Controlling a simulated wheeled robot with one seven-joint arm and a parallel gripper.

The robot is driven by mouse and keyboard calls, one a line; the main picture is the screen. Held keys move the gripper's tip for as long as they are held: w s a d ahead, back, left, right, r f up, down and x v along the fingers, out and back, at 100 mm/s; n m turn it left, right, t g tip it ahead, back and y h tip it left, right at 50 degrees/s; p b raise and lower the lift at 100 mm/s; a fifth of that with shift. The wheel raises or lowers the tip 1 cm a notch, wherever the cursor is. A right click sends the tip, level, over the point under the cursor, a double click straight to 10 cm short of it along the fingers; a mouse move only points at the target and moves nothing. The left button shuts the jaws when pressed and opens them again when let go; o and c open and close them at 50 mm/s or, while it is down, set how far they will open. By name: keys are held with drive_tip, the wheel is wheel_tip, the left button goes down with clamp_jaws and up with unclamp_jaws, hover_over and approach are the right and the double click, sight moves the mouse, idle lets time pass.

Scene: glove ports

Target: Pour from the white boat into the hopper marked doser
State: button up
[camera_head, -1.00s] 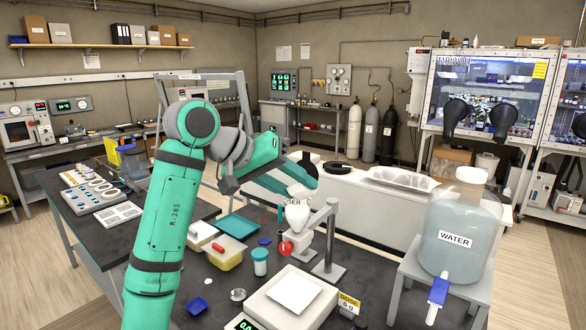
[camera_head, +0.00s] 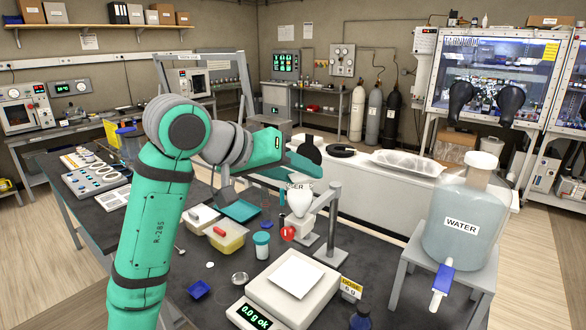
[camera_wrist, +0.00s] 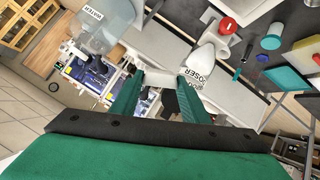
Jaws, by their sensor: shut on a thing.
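My gripper (camera_wrist: 162,78) is shut on the white boat (camera_wrist: 158,75), a small pale piece between the green fingertips in the wrist view. The white hopper (camera_wrist: 207,62), its marking reading DOSER, is just beside the right finger there. In the head view my gripper (camera_head: 298,168) is just above and behind the hopper (camera_head: 299,201), which sits on a grey stand with a red knob below. The boat is hidden there by the fingers. I cannot tell whether anything is in the boat or falling from it.
A balance (camera_head: 292,288) with a white square pan and lit display stands in front of the stand, beside a yellow DOSE sign (camera_head: 351,289). A WATER carboy (camera_head: 462,215) is right.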

drive_tip(key=shift+s+d, duration=0.45)
drive_tip(key=shift+s, duration=0.25)
drive_tip(key=s+m+t+h, duration=0.1)
drive_tip(key=s+m+t, duration=0.2)
drive_tip(key=s+t, duration=0.2)
drive_tip(key=shift+s+d+f+m, duration=0.35)
drive_tip(key=shift+s+d+m, duration=0.05)
drive_tip(key=shift+s, duration=0.6)
